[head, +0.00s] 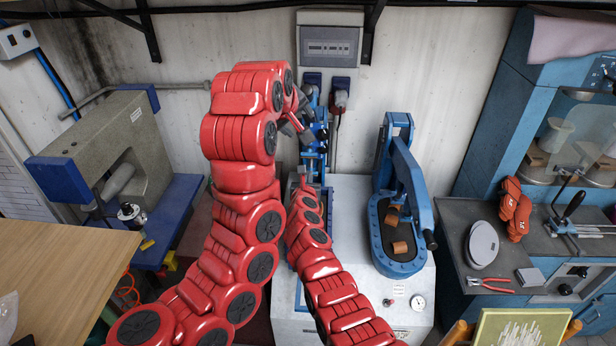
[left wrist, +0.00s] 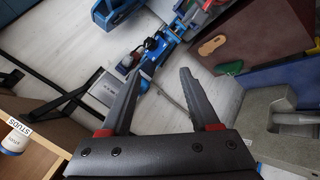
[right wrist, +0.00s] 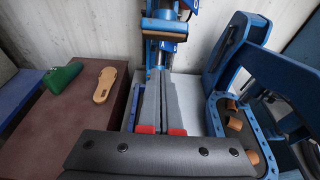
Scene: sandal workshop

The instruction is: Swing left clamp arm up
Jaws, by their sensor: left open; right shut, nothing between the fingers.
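The left clamp arm (head: 320,135) is a narrow blue assembly standing against the wall on the pale machine, largely covered by my arms in the head view. In the right wrist view its blue upper part (right wrist: 162,25) stands straight ahead, past my fingertips. My right gripper (right wrist: 160,75) is shut and empty, pointing at the lower part of this assembly; contact cannot be told. My left gripper (left wrist: 162,74) is open and empty. The blue assembly (left wrist: 157,50) shows beyond and between its fingers. A similar right clamp arm (head: 412,185) leans over a blue oval tray (head: 375,240).
Brown blocks (right wrist: 233,123) lie in the oval tray. Left of it, a brown surface (right wrist: 75,125) holds a green shoe form (right wrist: 62,77) and a tan sole (right wrist: 105,85). A grey sewing-type machine (head: 135,140) stands left. A grey bench (head: 465,270) with red pliers is right.

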